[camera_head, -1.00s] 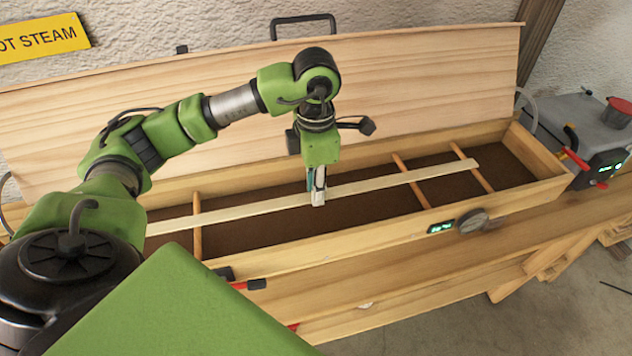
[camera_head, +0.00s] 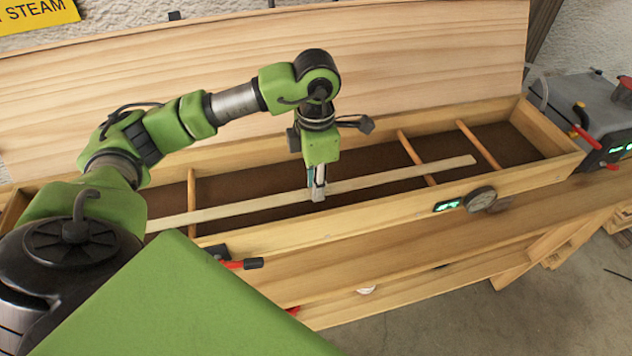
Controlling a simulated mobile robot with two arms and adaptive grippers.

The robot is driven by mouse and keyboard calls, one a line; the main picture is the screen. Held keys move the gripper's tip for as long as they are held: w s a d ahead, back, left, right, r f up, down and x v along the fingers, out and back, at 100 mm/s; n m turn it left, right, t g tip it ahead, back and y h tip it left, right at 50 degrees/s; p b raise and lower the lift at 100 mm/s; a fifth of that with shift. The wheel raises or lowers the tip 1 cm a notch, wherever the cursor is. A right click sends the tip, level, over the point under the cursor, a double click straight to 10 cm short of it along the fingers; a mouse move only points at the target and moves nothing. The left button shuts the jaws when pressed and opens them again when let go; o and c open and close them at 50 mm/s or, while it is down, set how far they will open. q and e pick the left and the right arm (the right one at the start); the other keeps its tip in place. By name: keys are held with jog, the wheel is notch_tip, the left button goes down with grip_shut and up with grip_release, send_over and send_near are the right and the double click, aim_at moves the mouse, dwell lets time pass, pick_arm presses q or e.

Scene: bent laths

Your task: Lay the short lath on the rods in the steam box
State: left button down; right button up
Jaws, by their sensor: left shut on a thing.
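The short lath (camera_head: 390,178) is a pale, thin, straight strip over the open steam box (camera_head: 330,220). My left gripper (camera_head: 317,192) points down and is shut on the lath near its middle. The lath runs lengthwise and crosses over the left rod (camera_head: 191,190) and the middle rod (camera_head: 412,150). Its right end stops just short of the right rod (camera_head: 480,146). Its left end is hidden behind my arm. Whether it touches the rods or hangs just above them I cannot tell. My right gripper is out of view.
The box's lid (camera_head: 420,60) stands open behind. A dial gauge (camera_head: 480,199) and a green display (camera_head: 447,205) sit on the front wall. A grey steam unit (camera_head: 590,110) stands at the right end. A red-handled clamp (camera_head: 240,263) sticks out at the front.

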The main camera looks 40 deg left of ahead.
pick_arm(q)
jog(key=shift+f+b, duration=0.35)
jog(key=shift+b, duration=0.05)
jog(key=c, duration=1.8)
grip_release()
jog(key=shift+o, duration=0.9)
jog(key=shift+r, duration=0.1)
jog(key=shift+r+p, duration=0.85)
jog(key=shift+r, duration=0.35)
jog(key=shift+r+p, duration=1.05)
jog(key=shift+r, duration=0.7)
